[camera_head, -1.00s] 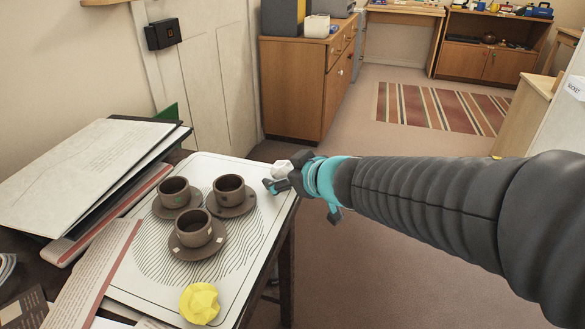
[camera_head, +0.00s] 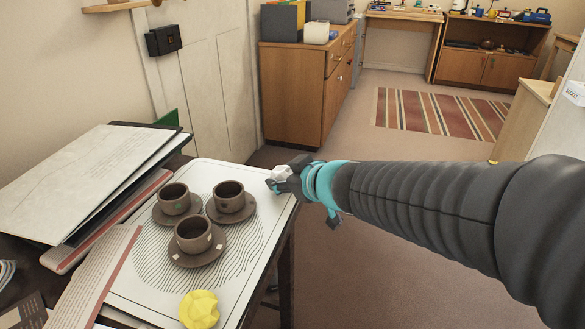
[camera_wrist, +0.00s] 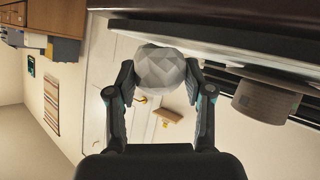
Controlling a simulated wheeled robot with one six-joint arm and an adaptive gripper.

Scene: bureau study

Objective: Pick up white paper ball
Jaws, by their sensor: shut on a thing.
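The white paper ball (camera_wrist: 162,70) is a crumpled, faceted ball. In the wrist view it sits between the two fingertips of my gripper (camera_wrist: 160,80), which touch it on both sides. In the head view the white paper ball (camera_head: 282,173) shows only in part at the fingers of my gripper (camera_head: 279,180), at the right edge of the white tray (camera_head: 232,262). My gripper is shut on it. I cannot tell from the head view exactly how far it is above the tray.
Three brown cups on saucers (camera_head: 231,199) stand on the tray, left of my gripper. A yellow crumpled ball (camera_head: 199,309) lies at the tray's near edge. Folders and papers (camera_head: 80,180) cover the left side. Open floor (camera_head: 400,265) lies to the right.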

